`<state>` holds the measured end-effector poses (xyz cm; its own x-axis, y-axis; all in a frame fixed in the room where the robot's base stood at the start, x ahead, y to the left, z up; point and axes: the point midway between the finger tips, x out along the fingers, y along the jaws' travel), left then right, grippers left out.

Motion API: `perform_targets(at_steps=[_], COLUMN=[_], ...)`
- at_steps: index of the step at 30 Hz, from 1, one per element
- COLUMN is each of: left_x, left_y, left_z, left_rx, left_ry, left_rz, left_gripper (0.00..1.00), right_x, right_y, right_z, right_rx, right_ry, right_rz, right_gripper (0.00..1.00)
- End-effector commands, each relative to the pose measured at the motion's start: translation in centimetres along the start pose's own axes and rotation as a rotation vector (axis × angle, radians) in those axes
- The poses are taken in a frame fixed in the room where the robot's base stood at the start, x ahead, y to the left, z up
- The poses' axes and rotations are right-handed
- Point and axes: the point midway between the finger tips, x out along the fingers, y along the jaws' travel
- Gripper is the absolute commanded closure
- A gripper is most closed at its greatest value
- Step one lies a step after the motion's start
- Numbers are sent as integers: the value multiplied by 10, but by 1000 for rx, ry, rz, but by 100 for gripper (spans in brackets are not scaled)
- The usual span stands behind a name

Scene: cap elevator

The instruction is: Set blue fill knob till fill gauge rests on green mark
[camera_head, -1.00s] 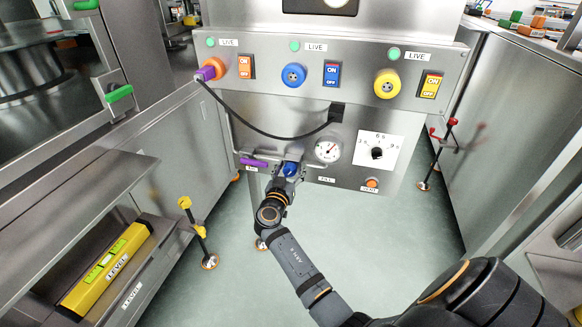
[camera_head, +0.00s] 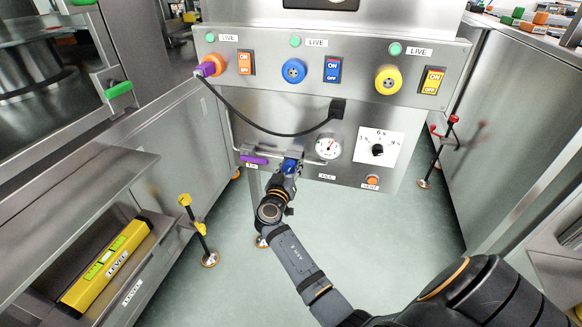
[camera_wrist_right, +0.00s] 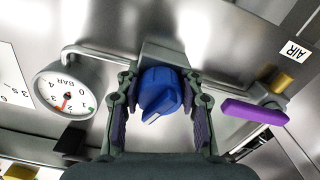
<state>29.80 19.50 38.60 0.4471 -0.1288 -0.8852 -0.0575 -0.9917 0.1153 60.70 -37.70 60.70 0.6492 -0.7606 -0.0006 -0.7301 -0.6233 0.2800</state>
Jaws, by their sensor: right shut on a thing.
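The blue fill knob (camera_head: 290,166) sits on the steel front panel, left of the FILL label. It also shows in the right wrist view (camera_wrist_right: 160,90), with a pale pointer mark at its lower edge. My right gripper (camera_head: 288,174) is shut on it, with one finger on each side. The round white fill gauge (camera_head: 327,147) is just right of the knob. My left gripper is not in view.
A purple AIR lever (camera_head: 254,159) sits left of the knob, close to my right finger in the wrist view (camera_wrist_right: 253,111). A black cable (camera_head: 265,130) hangs above. A numbered dial (camera_head: 377,149) and an orange button (camera_head: 372,181) are to the right.

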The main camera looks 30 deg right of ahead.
Motion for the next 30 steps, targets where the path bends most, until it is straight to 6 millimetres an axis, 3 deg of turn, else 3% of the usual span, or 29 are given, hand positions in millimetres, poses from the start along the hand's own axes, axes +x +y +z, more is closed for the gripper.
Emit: perform_targets(at_steps=[15, 30], left_x=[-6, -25], left_y=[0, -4], left_z=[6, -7], left_rx=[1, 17], left_ry=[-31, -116], left_rz=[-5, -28], left_gripper=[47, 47], right_x=[0, 0], right_y=[2, 3], right_z=[-3, -5], right_rx=[-486, -961], right_ry=[2, 3], right_rz=[0, 0], right_gripper=[94, 94])
